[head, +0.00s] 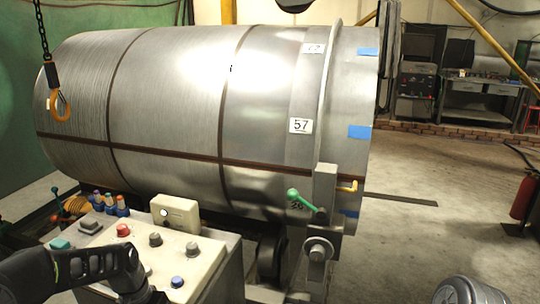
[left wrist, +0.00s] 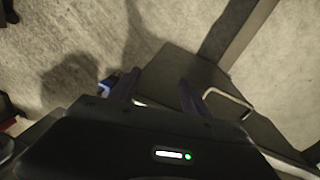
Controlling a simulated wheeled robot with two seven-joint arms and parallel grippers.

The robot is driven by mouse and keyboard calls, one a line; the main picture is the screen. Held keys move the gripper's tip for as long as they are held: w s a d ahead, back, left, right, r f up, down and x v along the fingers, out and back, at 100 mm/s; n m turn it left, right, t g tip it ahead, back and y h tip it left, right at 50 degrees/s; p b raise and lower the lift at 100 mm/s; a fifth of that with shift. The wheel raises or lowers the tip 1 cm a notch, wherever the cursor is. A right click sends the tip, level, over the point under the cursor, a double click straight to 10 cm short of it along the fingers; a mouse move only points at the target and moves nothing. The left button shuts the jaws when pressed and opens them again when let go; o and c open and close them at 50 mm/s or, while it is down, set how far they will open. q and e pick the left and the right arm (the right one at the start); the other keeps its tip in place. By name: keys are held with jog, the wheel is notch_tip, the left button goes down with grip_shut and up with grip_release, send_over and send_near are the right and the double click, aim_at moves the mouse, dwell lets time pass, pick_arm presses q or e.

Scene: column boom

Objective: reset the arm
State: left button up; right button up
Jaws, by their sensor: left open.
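My left arm (head: 75,268) is dark and reaches in from the lower left of the head view, in front of the control box. Its gripper tips cannot be made out there. In the left wrist view, my left gripper (left wrist: 158,94) shows two dark fingers spread apart with nothing between them. Beyond them lie a dark flat surface and grey floor. My right arm and gripper are in neither view.
A control box (head: 215,262) with coloured buttons stands close, beside my left arm. Behind it lies a large steel drum (head: 190,95) with a green-knobbed lever (head: 300,198). An orange hook (head: 60,106) hangs at left. Floor (head: 420,230) is open at right, near a red extinguisher (head: 523,197).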

pick_arm(q)
jog(key=s+d+f+h, duration=0.1)
jog(key=s+d+f, duration=0.3)
jog(key=d+f, duration=0.25)
jog(key=s+d+f+h, duration=0.1)
jog(key=s+d+f, duration=0.2)
jog(key=d+f, duration=0.35)
jog(key=s+d+f+n, duration=0.1)
jog(key=s+d+f, duration=0.2)
jog(key=s+f, duration=0.2)
jog(key=s+d+f+n, duration=0.2)
jog(key=s+d+f, duration=0.2)
jog(key=s, duration=0.7)
jog(key=shift+s+d+f, duration=0.15)
jog(key=shift+d+f, duration=0.15)
jog(key=shift+f, duration=0.1)
jog(key=shift+a, duration=0.1)
